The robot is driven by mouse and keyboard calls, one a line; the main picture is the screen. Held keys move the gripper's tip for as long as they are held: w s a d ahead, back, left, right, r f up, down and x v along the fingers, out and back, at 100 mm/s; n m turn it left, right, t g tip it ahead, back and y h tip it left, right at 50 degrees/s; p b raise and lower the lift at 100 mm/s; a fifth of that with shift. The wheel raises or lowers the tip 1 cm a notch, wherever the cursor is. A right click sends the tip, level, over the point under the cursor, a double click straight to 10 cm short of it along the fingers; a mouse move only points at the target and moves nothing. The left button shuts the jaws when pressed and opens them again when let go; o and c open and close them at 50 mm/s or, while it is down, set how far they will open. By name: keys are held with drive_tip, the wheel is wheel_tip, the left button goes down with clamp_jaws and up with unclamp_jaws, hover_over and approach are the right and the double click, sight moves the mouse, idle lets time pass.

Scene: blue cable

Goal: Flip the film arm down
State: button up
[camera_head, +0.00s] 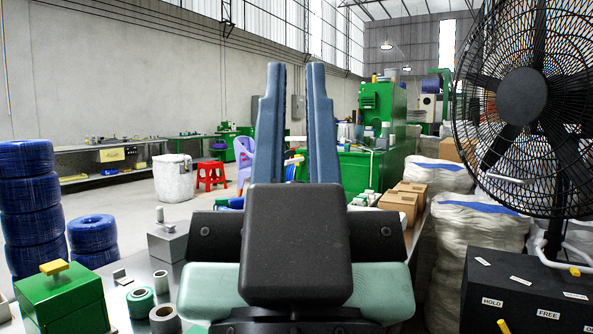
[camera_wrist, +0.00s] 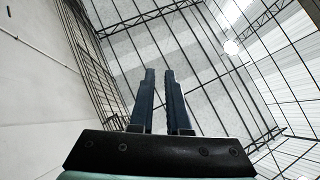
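My gripper (camera_head: 296,70) stands upright in the middle of the head view, its two blue fingers pointing up. There is a clear gap between the fingers and nothing in it. The wrist view also shows the gripper (camera_wrist: 160,74) open and empty, against the roof. I cannot make out a film arm in either view. My gripper and wrist hide the middle of the bench (camera_head: 122,273).
On the bench at the lower left are a green box (camera_head: 62,302) with a yellow handle, a grey box (camera_head: 168,243), a green roll (camera_head: 141,303) and a grey roll (camera_head: 165,319). A large black fan (camera_head: 523,97) stands at right. Cartons (camera_head: 398,205) lie beyond my gripper.

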wheel_tip(320, 180, up, 35)
drive_tip(key=p, duration=3.5)
drive_tip(key=shift+r, duration=0.15)
clamp_jaws()
